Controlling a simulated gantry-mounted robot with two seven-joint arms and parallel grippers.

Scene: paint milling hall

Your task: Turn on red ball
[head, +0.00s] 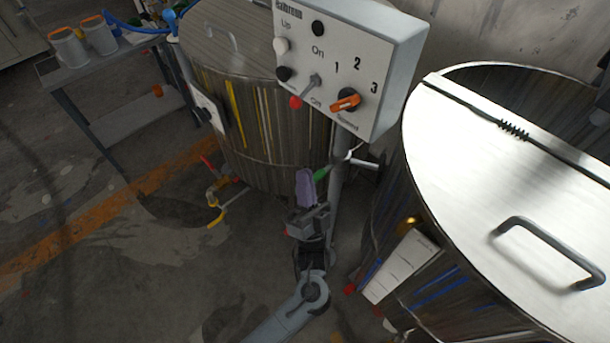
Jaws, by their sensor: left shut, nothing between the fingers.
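A grey-white control box (390,55) stands on a pole in the upper middle of the head view. A small red ball (296,102) shows at its lower left edge, near the word "Off". Beside it are a grey lever (312,84), a black ball (284,73), a white ball (282,45), a black button (318,28) marked "On", and an orange-and-black speed knob (346,100). My left gripper (305,180), with purplish fingers, is shut and empty. It appears below the box and the red ball, apart from them. My right gripper is not in view.
A closed steel vat (520,160) with a lid handle fills the right side. Another vat (265,125) stands behind the box. The pole (338,190) is close to my left gripper. A bench (90,70) with jugs stands upper left. The left floor is mostly clear.

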